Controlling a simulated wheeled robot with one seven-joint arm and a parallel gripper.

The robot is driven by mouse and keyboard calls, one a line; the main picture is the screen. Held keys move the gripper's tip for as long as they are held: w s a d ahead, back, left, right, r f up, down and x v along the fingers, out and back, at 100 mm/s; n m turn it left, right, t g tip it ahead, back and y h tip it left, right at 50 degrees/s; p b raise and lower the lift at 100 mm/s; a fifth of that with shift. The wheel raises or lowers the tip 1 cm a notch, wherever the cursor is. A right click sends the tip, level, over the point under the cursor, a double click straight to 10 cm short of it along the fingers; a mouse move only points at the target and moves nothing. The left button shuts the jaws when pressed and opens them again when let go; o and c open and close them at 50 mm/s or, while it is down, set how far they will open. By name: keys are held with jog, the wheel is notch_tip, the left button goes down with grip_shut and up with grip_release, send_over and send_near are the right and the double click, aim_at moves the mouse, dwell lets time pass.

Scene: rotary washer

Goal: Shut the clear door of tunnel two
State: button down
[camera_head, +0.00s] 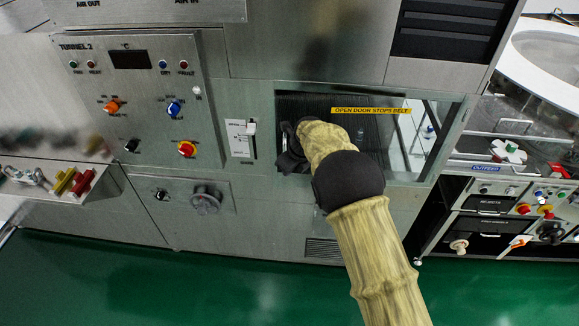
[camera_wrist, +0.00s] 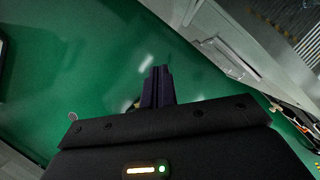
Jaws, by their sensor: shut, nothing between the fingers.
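The clear door (camera_head: 385,135) of tunnel two is in the head view, at the opening right of the control panel. It carries a yellow label (camera_head: 371,110) reading "OPEN DOOR STOPS BELT". A dark ribbed interior shows behind the left part of the opening. I cannot tell how far the door stands from its frame. My gripper (camera_head: 286,160) is at the opening's left edge, partly hidden by my arm; contact with the door cannot be made out. In the wrist view my fingers (camera_wrist: 157,86) are shut together with nothing between them, over green floor.
The TUNNEL 2 panel (camera_head: 135,100) has knobs and lights. A white slider switch (camera_head: 241,138) sits close left of my gripper. A shelf (camera_head: 60,190) with coloured handles juts out at left. Another control unit (camera_head: 510,215) stands at right. The green floor (camera_head: 200,285) is clear.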

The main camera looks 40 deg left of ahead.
jog(key=shift+s+b+v, duration=0.2)
jog(key=shift+b+v, duration=0.2)
jog(key=shift+v, duration=0.85)
jog(key=shift+s+b+v, duration=0.2)
jog(key=shift+b+v, duration=0.2)
jog(key=shift+v, duration=0.85)
jog(key=shift+w+a, duration=0.15)
jog(key=w+d+n+t+h+b, duration=0.1)
jog(key=w+d+n+b, duration=0.2)
jog(key=d, duration=1.2)
jog(key=w+d+n+h, duration=0.15)
jog(key=d+n, duration=0.35)
jog(key=d, duration=1.1)
jog(key=s+d+f+n+h+b, duration=0.1)
jog(key=s+d+n, duration=0.5)
jog(key=d, duration=0.5)
jog(key=s+d+f+n+h+b, duration=0.1)
jog(key=s+d+n+b, duration=0.1)
jog(key=s+d+n, duration=0.4)
jog(key=s+d, duration=0.5)
jog(key=d, duration=0.1)
jog(key=shift+s+d+f+t+b, duration=0.15)
jog(key=shift+s+f+t+b, duration=0.15)
jog(key=shift+f+t, duration=0.1)
jog(key=shift+w, duration=0.15)
